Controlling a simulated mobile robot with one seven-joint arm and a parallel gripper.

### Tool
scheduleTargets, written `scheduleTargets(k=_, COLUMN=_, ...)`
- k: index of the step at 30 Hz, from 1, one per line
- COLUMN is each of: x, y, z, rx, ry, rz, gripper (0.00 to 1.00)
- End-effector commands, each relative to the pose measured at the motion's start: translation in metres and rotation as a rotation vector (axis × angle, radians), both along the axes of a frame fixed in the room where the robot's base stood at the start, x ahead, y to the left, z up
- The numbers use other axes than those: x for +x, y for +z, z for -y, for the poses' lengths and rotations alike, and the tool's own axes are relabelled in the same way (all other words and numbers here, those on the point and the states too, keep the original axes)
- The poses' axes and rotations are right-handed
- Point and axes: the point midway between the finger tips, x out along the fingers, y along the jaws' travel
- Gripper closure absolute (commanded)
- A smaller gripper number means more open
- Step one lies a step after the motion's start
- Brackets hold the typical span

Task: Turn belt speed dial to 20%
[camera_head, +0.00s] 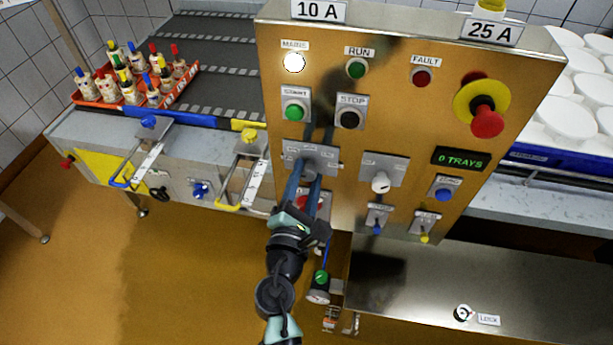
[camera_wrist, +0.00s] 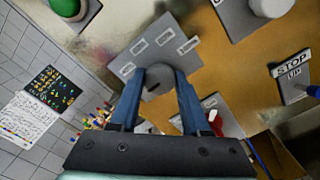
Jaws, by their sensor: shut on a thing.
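A grey dial plate (camera_head: 300,152) with several small labels around it sits on the steel control panel, left of centre below the START and STOP buttons. The plate (camera_wrist: 165,46) also fills the upper middle of the wrist view; its labels are too small to read. My gripper (camera_head: 309,176) reaches up to it from below. In the wrist view my gripper (camera_wrist: 156,82) has its two blue fingers shut on the sides of the round grey dial knob (camera_wrist: 157,79). A short dark mark shows on the knob. The head view largely hides the knob behind the fingers.
A second dial with a white knob (camera_head: 380,183) is just to the right. The emergency stop (camera_head: 486,120) is at the upper right, the counter display (camera_head: 460,158) below it. Bottles in a red tray stand at left.

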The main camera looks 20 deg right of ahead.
Motion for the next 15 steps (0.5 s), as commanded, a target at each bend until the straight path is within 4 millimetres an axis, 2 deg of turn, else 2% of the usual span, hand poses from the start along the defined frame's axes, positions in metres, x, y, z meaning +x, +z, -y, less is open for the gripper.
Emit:
scheduleTargets(k=1, x=-0.0003, y=-0.0010, z=-0.0003, rx=-0.002, ry=0.000, rz=-0.003, gripper=0.50)
scheduleTargets(k=5, x=-0.0002, y=-0.0009, z=-0.0003, rx=-0.001, ry=0.000, rz=-0.002, gripper=0.26)
scheduleTargets(k=6, x=-0.0002, y=-0.0008, z=-0.0002, rx=-0.001, ry=0.000, rz=-0.002, gripper=0.24)
scheduleTargets(k=15, x=-0.0014, y=-0.0004, z=-0.0009, rx=0.000, ry=0.000, rz=0.000, gripper=0.24)
